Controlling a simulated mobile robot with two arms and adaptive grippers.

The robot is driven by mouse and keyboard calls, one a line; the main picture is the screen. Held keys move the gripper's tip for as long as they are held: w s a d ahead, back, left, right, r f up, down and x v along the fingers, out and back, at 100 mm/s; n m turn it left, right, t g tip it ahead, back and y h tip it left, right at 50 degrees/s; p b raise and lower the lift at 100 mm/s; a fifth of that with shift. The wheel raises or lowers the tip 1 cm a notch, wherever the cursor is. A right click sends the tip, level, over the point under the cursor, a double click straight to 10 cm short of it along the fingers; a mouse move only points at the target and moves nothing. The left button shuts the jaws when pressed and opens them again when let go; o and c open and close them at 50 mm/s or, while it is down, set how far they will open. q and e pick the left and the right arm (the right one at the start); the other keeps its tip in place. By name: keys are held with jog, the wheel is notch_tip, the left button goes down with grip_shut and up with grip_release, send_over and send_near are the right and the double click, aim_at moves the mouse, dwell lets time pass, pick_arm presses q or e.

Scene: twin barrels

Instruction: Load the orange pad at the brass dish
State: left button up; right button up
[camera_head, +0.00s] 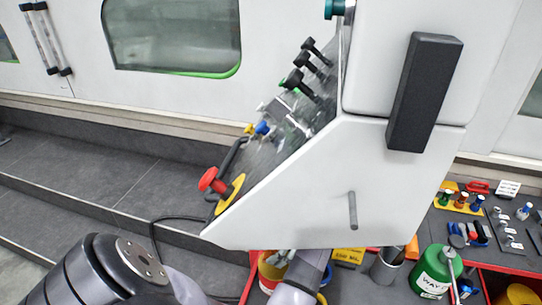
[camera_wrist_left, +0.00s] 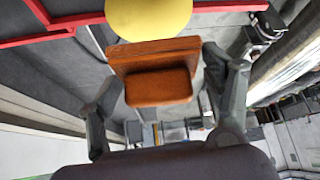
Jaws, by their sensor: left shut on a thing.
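In the left wrist view, an orange-brown block with a raised grip, which looks like the orange pad (camera_wrist_left: 158,90), sits between the two fingers of my left gripper (camera_wrist_left: 160,72). The gripper is shut on it. A flat yellow round thing (camera_wrist_left: 148,18) shows just beyond the pad's far edge. It may be the brass dish, but I cannot be sure, nor whether the pad touches it. In the head view my left arm runs in under the white console, and the console hides the pad. My right gripper is not in view.
The tilted white console (camera_head: 330,195) with levers and a red knob overhangs the work area. A green can (camera_head: 433,272) and a grey cup (camera_head: 386,268) stand to the right. A red-edged bench with small tools (camera_head: 485,225) lies at far right. Red rails (camera_wrist_left: 45,38) pass near the pad.

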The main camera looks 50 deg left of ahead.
pick_arm(q)
jog(key=shift+d+f, duration=0.1)
jog(key=shift+f, duration=2.6)
jog(key=shift+f+b, duration=0.7)
jog(key=shift+f, duration=0.45)
dwell(0.5)
jog(key=shift+r+p, duration=0.75)
jog(key=shift+r, duration=2.85)
